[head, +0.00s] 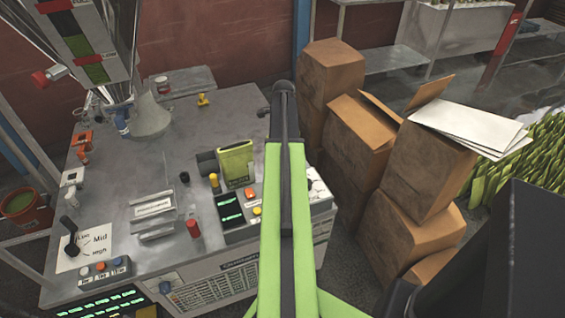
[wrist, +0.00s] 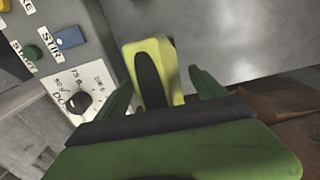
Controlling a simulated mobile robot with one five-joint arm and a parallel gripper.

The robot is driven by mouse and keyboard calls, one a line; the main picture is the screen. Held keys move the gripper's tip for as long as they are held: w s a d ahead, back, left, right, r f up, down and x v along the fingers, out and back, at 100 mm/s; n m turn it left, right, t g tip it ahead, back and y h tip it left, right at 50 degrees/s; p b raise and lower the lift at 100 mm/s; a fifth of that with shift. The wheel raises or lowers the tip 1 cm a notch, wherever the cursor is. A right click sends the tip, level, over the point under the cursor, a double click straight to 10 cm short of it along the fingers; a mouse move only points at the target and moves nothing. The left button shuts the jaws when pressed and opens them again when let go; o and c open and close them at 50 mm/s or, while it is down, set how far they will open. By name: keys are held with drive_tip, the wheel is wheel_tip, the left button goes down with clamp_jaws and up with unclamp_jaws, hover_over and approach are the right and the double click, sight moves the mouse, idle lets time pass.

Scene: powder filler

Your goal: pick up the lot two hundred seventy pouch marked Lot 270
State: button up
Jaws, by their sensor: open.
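An upright olive-green pouch (head: 237,162) stands on the bench among the controls, left of my arm in the head view. Small dark print shows on it, but I cannot read a lot number. My gripper (wrist: 163,92) shows in the wrist view with its two dark green fingers spread apart. Between them shows a yellow block with a dark oval; I cannot tell whether it is part of my gripper. In the head view my green arm reaches up and away over the bench's right end, and the fingertips cannot be made out there.
Brown cartons (head: 425,165) stack close on the right. Several green packets (head: 530,155) lie beyond them. The wrist view shows a dial plate (wrist: 82,97).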

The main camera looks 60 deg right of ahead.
drive_tip(key=shift+r, duration=0.1)
drive_tip(key=shift+f, duration=0.25)
idle(0.3)
drive_tip(key=shift+c, duration=0.4)
clamp_jaws()
